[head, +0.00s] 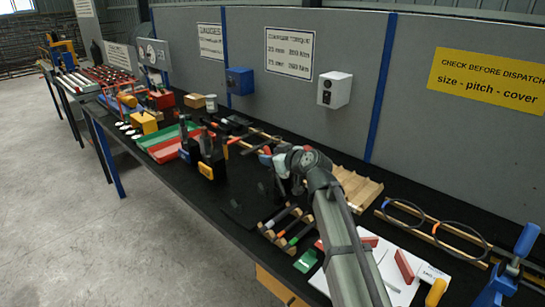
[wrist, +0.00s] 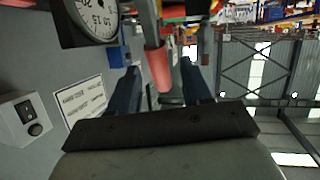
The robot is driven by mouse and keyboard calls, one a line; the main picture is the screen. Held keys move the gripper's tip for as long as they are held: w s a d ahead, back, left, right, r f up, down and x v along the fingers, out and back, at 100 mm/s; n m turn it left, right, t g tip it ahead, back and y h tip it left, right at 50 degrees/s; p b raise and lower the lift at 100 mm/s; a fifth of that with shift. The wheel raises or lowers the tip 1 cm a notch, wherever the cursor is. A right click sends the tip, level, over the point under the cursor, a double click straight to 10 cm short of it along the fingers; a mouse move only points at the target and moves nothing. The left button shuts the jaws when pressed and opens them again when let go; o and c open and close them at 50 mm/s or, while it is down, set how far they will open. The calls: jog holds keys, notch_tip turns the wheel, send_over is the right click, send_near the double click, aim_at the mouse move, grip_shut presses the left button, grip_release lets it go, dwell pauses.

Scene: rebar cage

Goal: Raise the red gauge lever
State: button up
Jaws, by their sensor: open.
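The red lever handle (wrist: 159,68) hangs on a grey rod in the wrist view. It lies between the two dark fingers of my gripper (wrist: 157,75), with a visible gap on either side. My gripper is open and holds nothing. A round white gauge dial (wrist: 95,18) in a dark housing is close by, at the upper left of the wrist view. In the head view my arm reaches over the bench, and I cannot clearly make out the lever beside it.
The black bench (head: 232,205) is crowded. A wooden ribbed block (head: 357,188) and a rack of coloured-ended bars (head: 287,227) lie near my arm. A red and green tray (head: 165,143) stands to the left. A white box (head: 334,90) is on the grey wall panel behind.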

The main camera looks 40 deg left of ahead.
jog(key=v, duration=1.3)
jog(key=shift+d, duration=0.35)
jog(key=shift+r, duration=0.1)
